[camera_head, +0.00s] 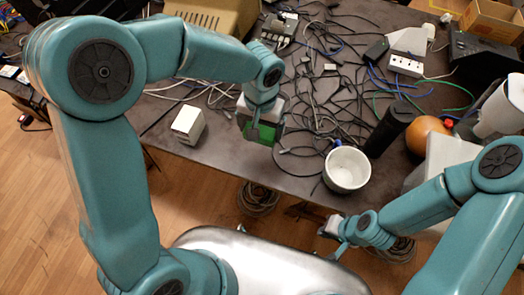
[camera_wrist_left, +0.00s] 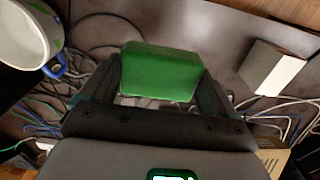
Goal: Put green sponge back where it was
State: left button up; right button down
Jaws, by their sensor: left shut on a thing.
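The green sponge (camera_head: 262,133) is a small block near the front edge of the dark table, left of centre in the head view. My left gripper (camera_head: 259,126) is shut on it from above, seen in the head view. In the left wrist view the sponge (camera_wrist_left: 160,71) sits between the two dark fingers. I cannot tell whether it touches the tabletop. My right gripper (camera_head: 338,236) is low in front of the table, apart from everything on it; its fingers are too small to read.
A white box (camera_head: 188,124) stands left of the sponge and a white mug (camera_head: 346,169) to its right. A dark cylinder (camera_head: 390,128) and an orange ball (camera_head: 427,134) stand further right. Tangled cables (camera_head: 320,90) cover the table behind. Bare tabletop (camera_head: 226,151) shows near the front edge.

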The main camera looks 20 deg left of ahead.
pick_arm(q)
send_over(261, 159)
notch_tip(261, 159, down, 9)
jog(key=shift+w+f, duration=0.1)
jog(key=shift+f, duration=0.1)
notch_tip(261, 159, down, 5)
jog(key=shift+r, duration=0.3)
jog(key=o, duration=1)
jog(key=shift+o, duration=0.2)
jog(key=shift+r, duration=0.15)
notch_tip(261, 159, up, 12)
jog(key=shift+f, duration=0.15)
jog(key=shift+a, duration=0.1)
